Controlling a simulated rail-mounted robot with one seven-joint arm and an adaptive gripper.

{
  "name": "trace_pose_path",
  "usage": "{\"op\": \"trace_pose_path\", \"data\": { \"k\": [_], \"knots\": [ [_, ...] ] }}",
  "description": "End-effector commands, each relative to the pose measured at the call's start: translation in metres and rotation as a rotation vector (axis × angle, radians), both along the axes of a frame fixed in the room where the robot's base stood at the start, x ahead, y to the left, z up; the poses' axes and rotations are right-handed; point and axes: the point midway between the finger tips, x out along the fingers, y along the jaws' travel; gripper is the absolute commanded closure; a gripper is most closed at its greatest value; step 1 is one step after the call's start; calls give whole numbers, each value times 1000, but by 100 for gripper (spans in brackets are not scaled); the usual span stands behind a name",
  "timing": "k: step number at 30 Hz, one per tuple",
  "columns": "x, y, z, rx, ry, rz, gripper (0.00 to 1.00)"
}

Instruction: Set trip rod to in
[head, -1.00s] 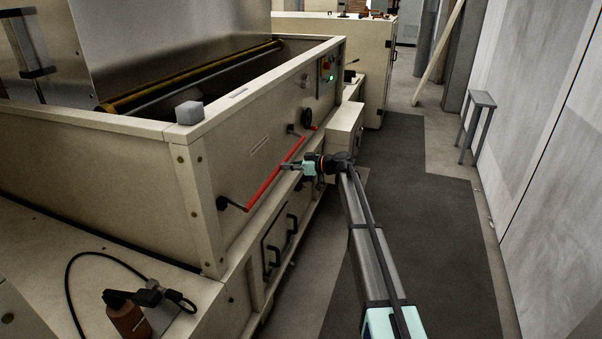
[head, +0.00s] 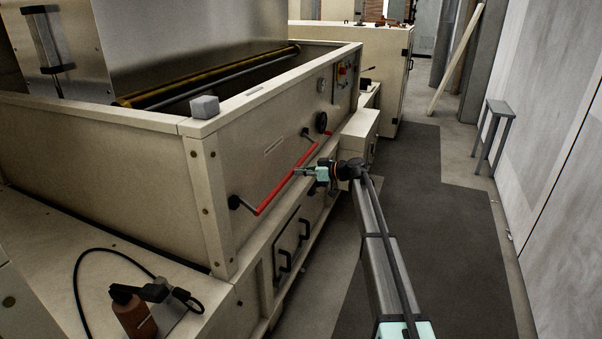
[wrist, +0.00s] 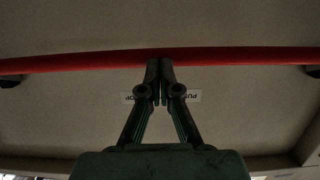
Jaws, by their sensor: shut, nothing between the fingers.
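The trip rod is a long red bar (head: 278,192) on dark end brackets, along the outer side wall of the cream hopper machine. It also spans the wrist view as a red band (wrist: 80,62), with a dark bracket at each end. My gripper (head: 299,171) is at the rod's middle stretch, pointing at the wall. In the wrist view its two fingers (wrist: 160,66) are shut together with nothing between them, tips overlapping the rod's lower edge. I cannot tell whether they touch it. A white label (wrist: 194,96) behind the fingers is upside down and partly hidden.
A grey block (head: 205,106) sits on the hopper's corner rim. Dark handles (head: 284,260) stick out from a lower panel. A brown bottle (head: 133,316) and a black cable are at front left. The dark floor strip (head: 420,220) is clear; a grey stool (head: 497,122) stands at right.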

Motion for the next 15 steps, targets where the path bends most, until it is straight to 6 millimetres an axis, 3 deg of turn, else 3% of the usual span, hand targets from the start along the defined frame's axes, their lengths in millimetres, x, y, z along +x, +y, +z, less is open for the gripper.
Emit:
{"op": "trace_pose_path", "data": {
  "k": [8,13,15],
  "knots": [
    [-4,-9,10,0,-2,1,100],
    [-12,-29,30,0,-2,1,100],
    [-17,-44,29,0,0,1,100]
  ]
}}
